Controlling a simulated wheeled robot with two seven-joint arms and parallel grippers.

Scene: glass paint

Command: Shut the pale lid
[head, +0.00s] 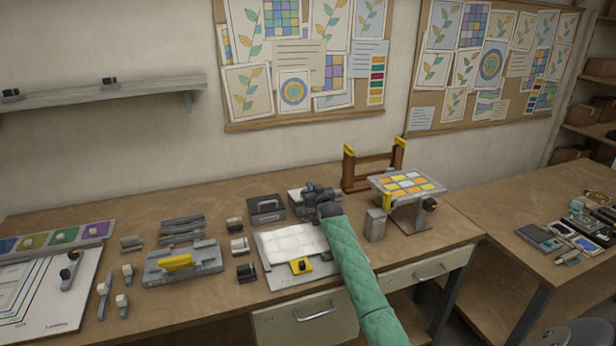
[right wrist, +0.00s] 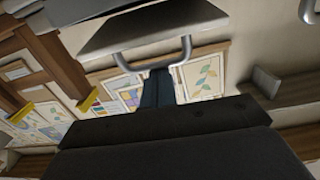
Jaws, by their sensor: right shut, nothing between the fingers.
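The pale lid (right wrist: 140,32) shows at the top of the right wrist view as a light grey panel with a bent metal handle (right wrist: 150,57). In the head view its grey box (head: 296,203) stands near the back of the bench, partly hidden by my right gripper (head: 313,190). My right gripper is shut and empty. Its dark fingers (right wrist: 158,86) reach toward the handle in the wrist view; I cannot tell whether they touch it. How far the lid is tilted is hard to tell. My left gripper is not in view.
A dark grey box with a handle (head: 266,208) stands just left. A wooden frame with yellow tops (head: 372,172) and a raised tray of colored tiles (head: 404,186) stand right. A white panel (head: 290,243) lies in front, under my right arm.

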